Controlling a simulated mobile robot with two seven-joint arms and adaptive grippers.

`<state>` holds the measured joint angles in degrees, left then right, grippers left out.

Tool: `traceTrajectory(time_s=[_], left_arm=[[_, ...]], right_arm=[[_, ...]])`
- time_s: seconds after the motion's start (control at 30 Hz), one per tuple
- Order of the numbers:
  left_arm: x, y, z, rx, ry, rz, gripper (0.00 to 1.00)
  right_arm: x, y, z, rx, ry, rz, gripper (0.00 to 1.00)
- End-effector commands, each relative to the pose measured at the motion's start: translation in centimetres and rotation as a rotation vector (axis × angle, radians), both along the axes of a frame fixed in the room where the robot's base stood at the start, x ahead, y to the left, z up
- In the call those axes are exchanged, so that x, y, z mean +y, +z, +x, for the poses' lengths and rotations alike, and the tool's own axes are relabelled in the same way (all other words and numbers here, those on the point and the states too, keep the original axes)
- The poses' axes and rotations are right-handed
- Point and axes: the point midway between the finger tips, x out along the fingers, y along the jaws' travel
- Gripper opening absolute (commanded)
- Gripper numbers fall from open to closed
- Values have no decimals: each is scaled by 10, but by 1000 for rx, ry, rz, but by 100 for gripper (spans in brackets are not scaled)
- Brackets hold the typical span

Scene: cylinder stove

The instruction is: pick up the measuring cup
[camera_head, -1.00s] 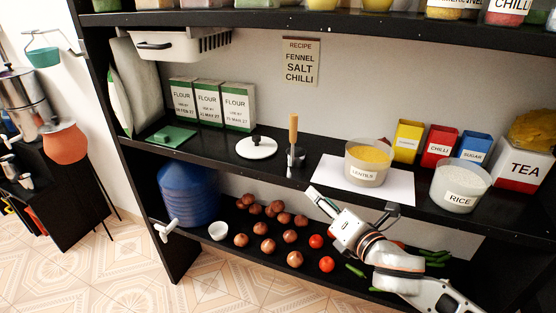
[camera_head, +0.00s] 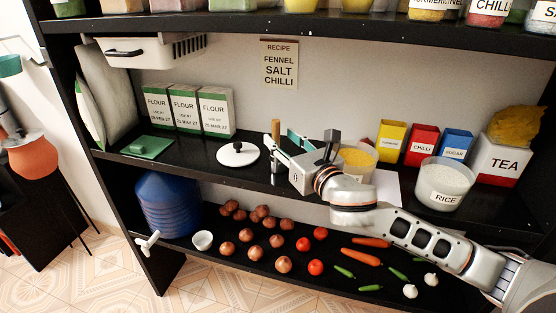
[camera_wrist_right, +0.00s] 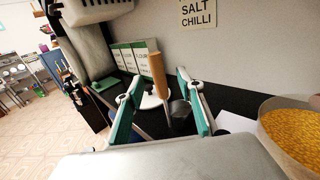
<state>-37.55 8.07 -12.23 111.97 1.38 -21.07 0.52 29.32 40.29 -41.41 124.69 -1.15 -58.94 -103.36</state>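The measuring cup, with an upright wooden handle (camera_wrist_right: 157,75) and a small dark metal cup (camera_wrist_right: 180,111), stands on the middle shelf in the right wrist view. In the head view only the top of its handle (camera_head: 276,128) shows clearly; my gripper and arm hide most of the rest. My right gripper (camera_head: 286,148) reaches in from the right over the shelf. In the right wrist view its teal fingers (camera_wrist_right: 160,82) are spread, one on each side of the handle, with gaps visible. My left gripper is not in view.
A white lid (camera_head: 238,154) lies left of the measuring cup. The lentils tub (camera_head: 357,160) stands close on the right, partly behind my gripper, and the rice tub (camera_head: 444,184) is further right. Flour boxes (camera_head: 184,108) stand at the back left. The upper shelf (camera_head: 300,23) runs overhead.

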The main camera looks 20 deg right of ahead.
Motion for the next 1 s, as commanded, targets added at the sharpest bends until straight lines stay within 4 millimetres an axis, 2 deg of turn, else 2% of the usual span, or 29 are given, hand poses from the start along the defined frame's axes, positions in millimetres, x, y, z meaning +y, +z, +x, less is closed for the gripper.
traceTrajectory(time_s=[0.2,0.53,0.67,0.7,1.0], left_arm=[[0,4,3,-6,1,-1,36],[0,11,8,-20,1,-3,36],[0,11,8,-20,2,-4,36],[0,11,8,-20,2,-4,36],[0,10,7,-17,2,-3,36]], right_arm=[[7,1,30,1,-1,2,38],[8,0,36,1,1,2,38],[8,0,36,1,0,2,4],[8,0,36,1,0,2,0],[8,2,36,0,0,2,0]])
